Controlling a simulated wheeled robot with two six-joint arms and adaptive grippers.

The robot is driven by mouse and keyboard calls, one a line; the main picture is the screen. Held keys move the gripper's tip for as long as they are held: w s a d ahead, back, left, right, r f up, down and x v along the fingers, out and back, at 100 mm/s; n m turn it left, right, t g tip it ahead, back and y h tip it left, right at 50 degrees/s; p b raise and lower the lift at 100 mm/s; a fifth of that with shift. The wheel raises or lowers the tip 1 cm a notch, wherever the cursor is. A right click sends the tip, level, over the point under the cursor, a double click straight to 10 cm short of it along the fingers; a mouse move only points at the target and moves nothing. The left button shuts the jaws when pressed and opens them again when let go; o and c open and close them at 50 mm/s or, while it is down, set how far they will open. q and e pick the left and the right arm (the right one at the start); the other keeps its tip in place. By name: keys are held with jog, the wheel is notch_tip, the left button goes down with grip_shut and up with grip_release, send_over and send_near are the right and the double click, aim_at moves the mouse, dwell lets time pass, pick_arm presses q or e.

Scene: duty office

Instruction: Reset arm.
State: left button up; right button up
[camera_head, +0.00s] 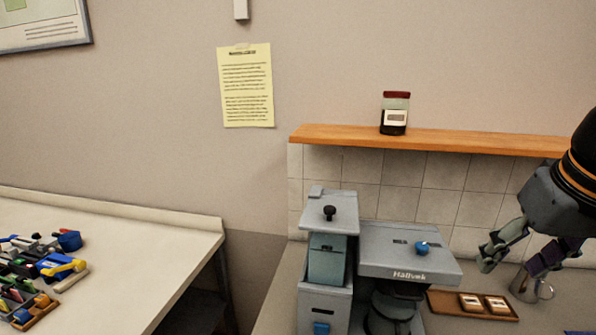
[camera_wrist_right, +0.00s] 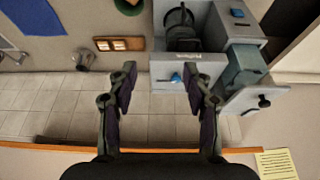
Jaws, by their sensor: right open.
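My right gripper (camera_head: 522,258) comes in from the right edge of the head view. Its two fingers are apart and nothing is between them. It hangs in front of the tiled wall, to the right of the grey machine and above the counter. In the right wrist view the open gripper (camera_wrist_right: 160,92) shows both fingers spread, with tiles and part of the grey machine beyond them. My left gripper is in neither view.
A grey machine (camera_head: 410,262) stands on the counter, beside a grey unit with a black knob (camera_head: 330,212). A wooden tray (camera_head: 445,302) and metal jug (camera_head: 530,285) lie near my right gripper. A wooden shelf (camera_head: 450,142) holds a jar (camera_head: 395,113). A cluttered table (camera_head: 150,250) is left.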

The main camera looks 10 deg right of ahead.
jog(key=w+a+f+n+y, duration=0.1)
jog(key=w+f+n, duration=0.3)
jog(key=f, duration=0.8)
jog(key=w+f+n+y, duration=0.1)
jog(key=w+f+n, duration=0.3)
jog(key=f, duration=0.8)
jog(key=a+f+y, duration=0.1)
jog(key=a+f, duration=0.4)
jog(key=f, duration=0.6)
jog(key=s+a+f+m+h, duration=0.1)
jog(key=s+f+m+h, duration=0.15)
jog(key=s+f, duration=0.7)
jog(key=s+d+f+m+g, duration=0.1)
jog(key=s+d+f, duration=0.1)
jog(key=f, duration=1.3)
jog(key=s+d+f+g, duration=0.1)
jog(key=s+f, duration=0.2)
jog(key=f, duration=1.2)
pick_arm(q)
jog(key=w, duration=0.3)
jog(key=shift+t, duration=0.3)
pick_arm(e)
jog(key=s+f+g, duration=0.1)
jog(key=s+f, duration=1.1)
jog(key=s, duration=0.4)
jog(key=shift+s+d+f, duration=0.3)
jog(key=shift+s+d, duration=0.05)
jog(key=shift+d, duration=0.1)
